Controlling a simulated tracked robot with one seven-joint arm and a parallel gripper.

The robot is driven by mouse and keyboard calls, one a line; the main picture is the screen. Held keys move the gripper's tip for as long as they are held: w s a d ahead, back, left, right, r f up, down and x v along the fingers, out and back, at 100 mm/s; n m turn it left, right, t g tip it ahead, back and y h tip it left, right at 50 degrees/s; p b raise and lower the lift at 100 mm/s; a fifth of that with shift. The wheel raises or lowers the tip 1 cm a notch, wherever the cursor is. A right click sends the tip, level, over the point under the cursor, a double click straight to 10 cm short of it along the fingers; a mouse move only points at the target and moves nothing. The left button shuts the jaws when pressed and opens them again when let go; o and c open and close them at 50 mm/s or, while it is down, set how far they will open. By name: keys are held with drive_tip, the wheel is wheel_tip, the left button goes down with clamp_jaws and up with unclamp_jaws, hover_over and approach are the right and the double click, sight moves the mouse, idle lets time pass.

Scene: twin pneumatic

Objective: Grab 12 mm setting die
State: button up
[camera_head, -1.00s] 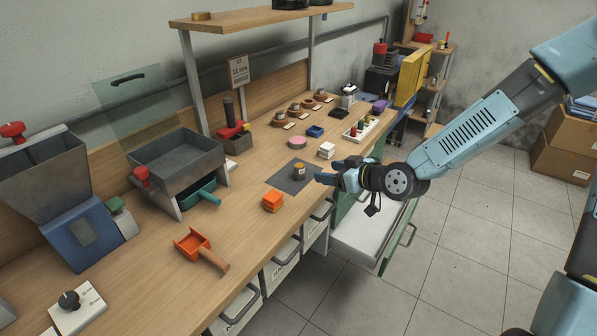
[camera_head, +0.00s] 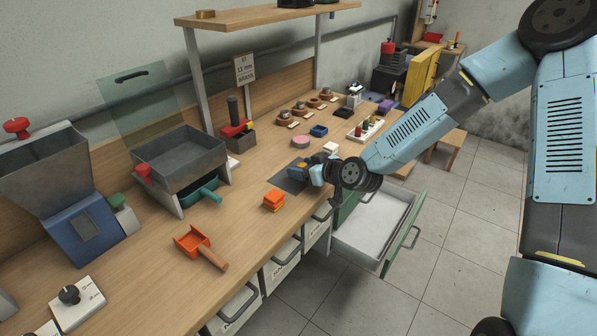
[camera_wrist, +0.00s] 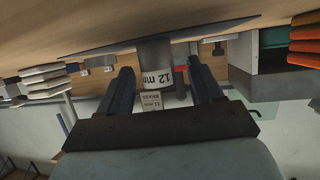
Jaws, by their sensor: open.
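The 12 mm setting die (camera_wrist: 156,57) is a grey cylinder with a white label reading "12 mm". In the wrist view, which looks upside down, it stands on a dark mat (camera_wrist: 105,50) between the two dark fingers of my open gripper (camera_wrist: 162,80). I cannot tell whether either finger touches it. In the head view my gripper (camera_head: 308,172) is low over the grey mat (camera_head: 288,186) and mostly hides the die.
Orange blocks (camera_head: 273,201) and a white stack (camera_head: 331,148) flank the mat. An orange scoop (camera_head: 194,242) lies nearer. A green drawer (camera_head: 382,225) stands open below the bench edge. A sign (camera_head: 244,72) reads "12 mm BRASS".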

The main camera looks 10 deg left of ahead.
drive_tip(key=shift+w+a+f, duration=0.15)
drive_tip(key=shift+w+a, duration=0.15)
drive_tip(key=shift+c, duration=0.3)
drive_tip(key=shift+s, duration=0.15)
clamp_jaws()
